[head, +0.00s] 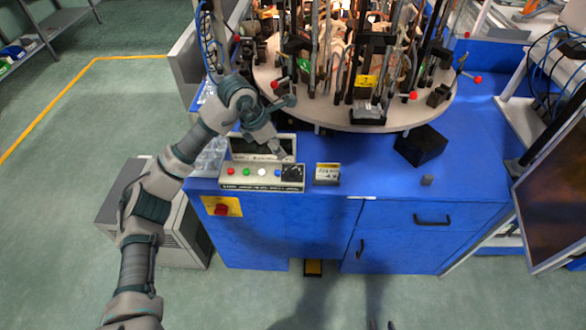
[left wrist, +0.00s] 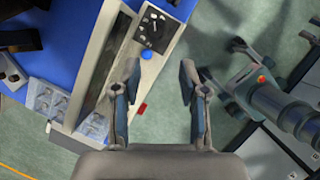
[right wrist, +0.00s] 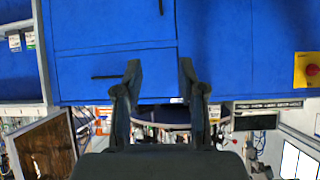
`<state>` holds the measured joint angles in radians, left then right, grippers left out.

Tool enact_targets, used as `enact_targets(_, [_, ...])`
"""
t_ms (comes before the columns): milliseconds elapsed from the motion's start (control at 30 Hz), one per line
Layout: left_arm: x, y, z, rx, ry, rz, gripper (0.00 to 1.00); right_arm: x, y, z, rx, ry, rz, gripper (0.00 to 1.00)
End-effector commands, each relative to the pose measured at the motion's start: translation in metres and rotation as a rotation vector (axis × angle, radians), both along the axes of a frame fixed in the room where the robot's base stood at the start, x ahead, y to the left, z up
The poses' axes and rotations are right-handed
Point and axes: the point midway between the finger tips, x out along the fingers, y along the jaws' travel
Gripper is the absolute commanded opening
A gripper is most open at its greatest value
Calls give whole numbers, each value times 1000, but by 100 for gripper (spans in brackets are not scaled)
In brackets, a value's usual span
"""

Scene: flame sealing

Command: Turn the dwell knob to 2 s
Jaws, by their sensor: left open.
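The dwell knob (left wrist: 153,22) is on a black dial plate at the end of the grey control panel, beside the blue button (left wrist: 147,54). In the head view the dark dial plate (head: 293,173) is at the panel's right end; its pointer setting is too small to read. My left gripper (head: 281,153) is above and behind the panel, near the dial. In the left wrist view my left gripper (left wrist: 160,75) is open and empty, with the knob beyond its fingertips, apart from them. My right gripper (right wrist: 160,75) is open and empty, facing the blue cabinet front.
The control panel (head: 240,185) carries red, green, white and blue buttons. The round turntable (head: 400,122) with fixtures is behind. A red emergency button (head: 221,209) is on the cabinet front. A black box (head: 421,146) sits to the right.

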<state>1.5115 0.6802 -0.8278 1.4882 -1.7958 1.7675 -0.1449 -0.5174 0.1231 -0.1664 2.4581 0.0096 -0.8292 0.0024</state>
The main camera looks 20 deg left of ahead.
Motion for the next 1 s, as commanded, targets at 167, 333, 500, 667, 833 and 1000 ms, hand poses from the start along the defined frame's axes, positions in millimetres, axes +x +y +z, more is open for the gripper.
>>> enact_targets(167, [12, -4, -48, -8, 7, 1, 43, 19, 13, 16, 39, -157, 4, 40])
enact_targets(333, [23, -15, -85, -9, 7, 0, 43, 33, 21, 37, 81, -312, 7, 40])
enact_targets(500, [32, -28, -112, -4, 5, 0, 43, 41, 22, 55, 120, -441, 7, 40])
enact_targets(667, [36, -36, -124, -1, 0, 0, 43, 44, 21, 67, 145, -514, 8, 40])
enact_targets(833, [38, -33, -128, -4, -1, 0, 43, 45, 24, 72, 148, -539, 7, 40])
enact_targets(1000, [38, -29, -129, -8, 0, 0, 43, 45, 27, 73, 143, -539, 8, 40])
